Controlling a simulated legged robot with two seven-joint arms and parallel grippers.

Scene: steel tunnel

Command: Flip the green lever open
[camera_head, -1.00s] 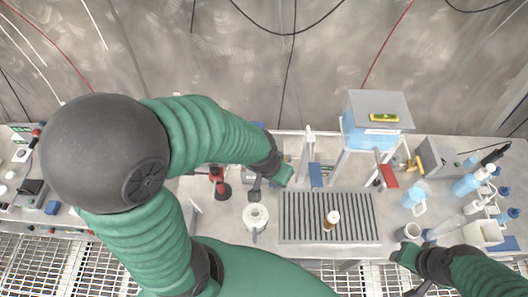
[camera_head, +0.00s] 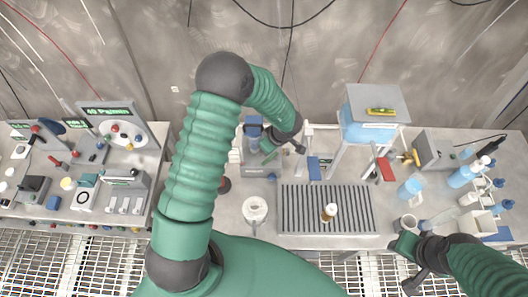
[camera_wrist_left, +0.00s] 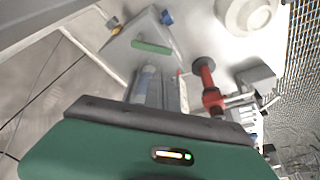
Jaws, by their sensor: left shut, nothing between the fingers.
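In the left wrist view a green bar, which looks like the green lever (camera_wrist_left: 151,47), lies across a pale grey device (camera_wrist_left: 128,52) with a blue knob and a yellowish knob at its corners. In the head view the grey device (camera_head: 262,172) stands at the back middle of the bench, partly hidden by my arm. My left gripper (camera_head: 268,145) is over this device, shut and empty; contact with the lever cannot be made out.
A red clamp-like part (camera_wrist_left: 208,85) stands near the device. A blue tank (camera_head: 368,122) stands at right, and a control panel (camera_head: 122,133) at left.

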